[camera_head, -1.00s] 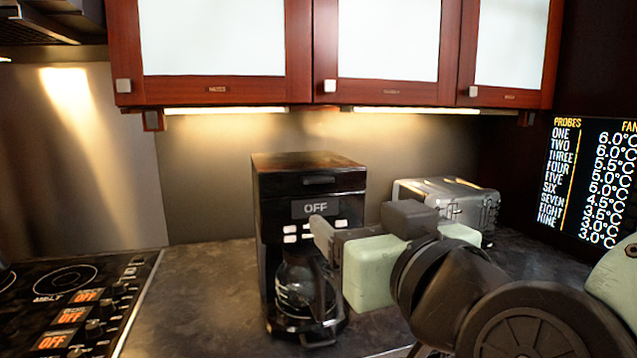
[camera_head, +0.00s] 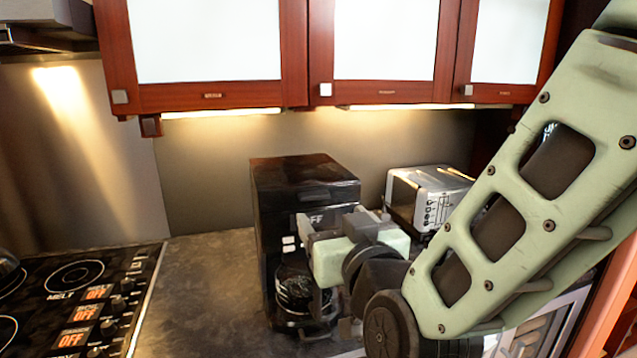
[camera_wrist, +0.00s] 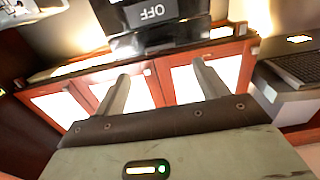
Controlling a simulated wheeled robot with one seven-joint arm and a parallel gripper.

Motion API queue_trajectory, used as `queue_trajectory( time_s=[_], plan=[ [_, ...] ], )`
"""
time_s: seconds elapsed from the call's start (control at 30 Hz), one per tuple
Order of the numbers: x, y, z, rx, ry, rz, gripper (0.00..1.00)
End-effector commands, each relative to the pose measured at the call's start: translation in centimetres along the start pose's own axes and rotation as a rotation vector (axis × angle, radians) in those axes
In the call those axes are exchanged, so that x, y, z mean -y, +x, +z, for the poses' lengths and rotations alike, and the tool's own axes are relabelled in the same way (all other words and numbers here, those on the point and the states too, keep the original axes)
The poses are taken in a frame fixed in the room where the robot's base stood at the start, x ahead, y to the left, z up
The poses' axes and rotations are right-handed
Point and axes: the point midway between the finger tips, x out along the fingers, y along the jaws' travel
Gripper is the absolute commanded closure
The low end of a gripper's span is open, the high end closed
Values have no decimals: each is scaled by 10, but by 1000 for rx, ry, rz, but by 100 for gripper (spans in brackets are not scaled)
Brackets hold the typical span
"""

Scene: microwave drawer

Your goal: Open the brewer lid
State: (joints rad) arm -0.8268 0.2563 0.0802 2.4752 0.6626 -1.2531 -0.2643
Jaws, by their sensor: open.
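The black coffee brewer (camera_head: 282,215) stands upright on the counter against the back wall. Its lid (camera_head: 305,172) forms the dark top and appears closed. A glass carafe (camera_head: 293,290) sits in the lower bay. My gripper (camera_head: 304,228) is at the brewer's front right, near the display and buttons, partly covering them. In the wrist view, my two fingers (camera_wrist: 160,80) are apart with nothing between them, and the OFF display (camera_wrist: 150,12) shows upside down at the top. Whether a finger touches the brewer cannot be told.
A silver toaster (camera_head: 428,192) stands on the counter behind my arm to the right. A cooktop (camera_head: 75,300) lies at the left. Red-framed wall cabinets (camera_head: 205,95) hang above the brewer. The counter (camera_head: 195,285) left of the brewer is clear.

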Motion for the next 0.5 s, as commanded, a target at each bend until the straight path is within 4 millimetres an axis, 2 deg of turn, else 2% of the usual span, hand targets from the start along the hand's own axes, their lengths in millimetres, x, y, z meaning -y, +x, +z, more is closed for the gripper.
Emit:
queue_trajectory(
  time_s=[0.1,0.3,0.5],
  plan=[
    [-1,26,-2,2,-1,3,27],
    [-1,62,-1,2,-2,2,27],
    [0,83,0,1,0,0,27]
  ],
)
